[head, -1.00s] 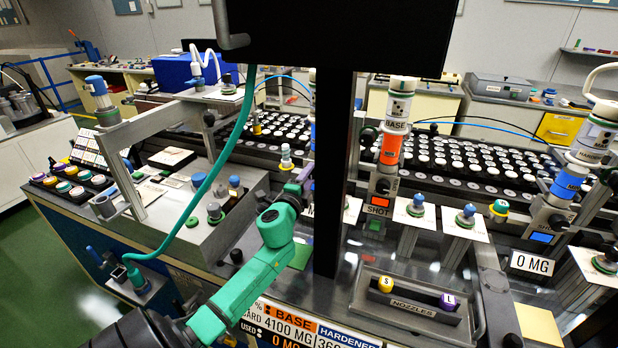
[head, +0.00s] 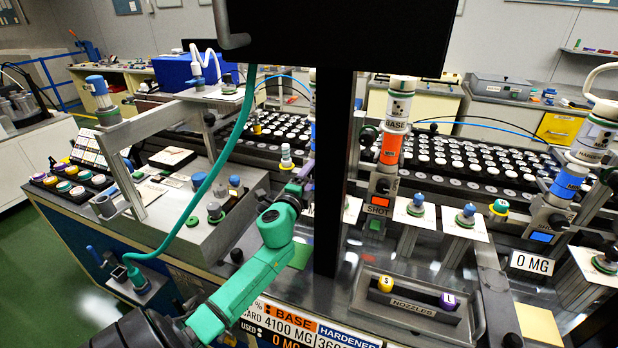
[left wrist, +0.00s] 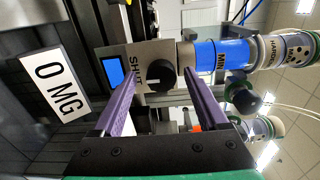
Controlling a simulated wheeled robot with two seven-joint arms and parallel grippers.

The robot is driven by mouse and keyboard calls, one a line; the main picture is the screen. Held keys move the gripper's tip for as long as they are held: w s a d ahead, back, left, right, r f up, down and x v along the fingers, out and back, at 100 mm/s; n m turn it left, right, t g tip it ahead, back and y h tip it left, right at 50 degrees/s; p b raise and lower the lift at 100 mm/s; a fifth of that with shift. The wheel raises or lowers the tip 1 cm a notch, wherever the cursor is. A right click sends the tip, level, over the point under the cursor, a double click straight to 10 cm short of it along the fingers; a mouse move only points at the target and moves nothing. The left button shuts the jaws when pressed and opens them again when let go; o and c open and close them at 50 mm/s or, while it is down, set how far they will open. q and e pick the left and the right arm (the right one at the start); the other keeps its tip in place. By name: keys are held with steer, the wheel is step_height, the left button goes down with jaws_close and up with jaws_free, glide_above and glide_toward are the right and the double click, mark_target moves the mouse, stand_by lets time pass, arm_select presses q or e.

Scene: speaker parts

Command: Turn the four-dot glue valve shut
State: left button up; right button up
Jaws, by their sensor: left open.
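In the head view my left gripper (head: 304,180) is beside the dark post, which hides most of that dispenser. My right gripper is not in view.
A 0 MG sign (left wrist: 59,91) stands beside the valve. The dark post (head: 334,170) rises close to my left gripper. An orange-banded BASE dispenser (head: 390,150) and a blue-banded one (head: 566,186) stand further right. A nozzle tray (head: 412,308) is in front.

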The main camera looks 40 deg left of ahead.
arm_select(q)
steer(key=b+v, duration=0.2)
steer(key=v, duration=1.2)
steer(key=shift+s, duration=0.3)
steer(key=shift+d, duration=0.15)
